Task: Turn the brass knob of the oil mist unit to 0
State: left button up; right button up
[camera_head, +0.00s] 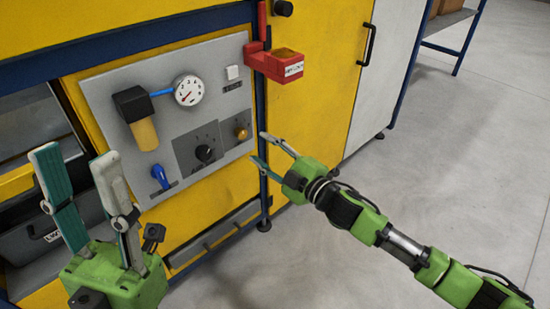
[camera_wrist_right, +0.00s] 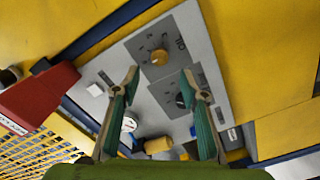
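The brass knob (camera_head: 241,133) sits at the right side of the grey control panel (camera_head: 118,82) and looks round and golden. It also shows in the right wrist view (camera_wrist_right: 160,57), on a grey dial plate with printed marks; its exact setting is too small to read. My right gripper (camera_head: 258,147) is open and empty, its fingers pointing at the panel just right of and below the knob. In the wrist view the knob lies just beyond the gap between the fingertips, apart from them. My left gripper (camera_head: 76,155) is open and empty at the lower left.
A black knob (camera_head: 204,153) is left of the brass one. A gauge (camera_head: 188,90), blue valve handle (camera_head: 160,176) and black-and-amber filter (camera_head: 146,133) are also on the panel. A red holder (camera_head: 281,65) juts out above right.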

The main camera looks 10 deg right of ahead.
jog(key=v, duration=0.4)
jog(key=shift+s+d, duration=0.15)
jog(key=shift+s, duration=0.1)
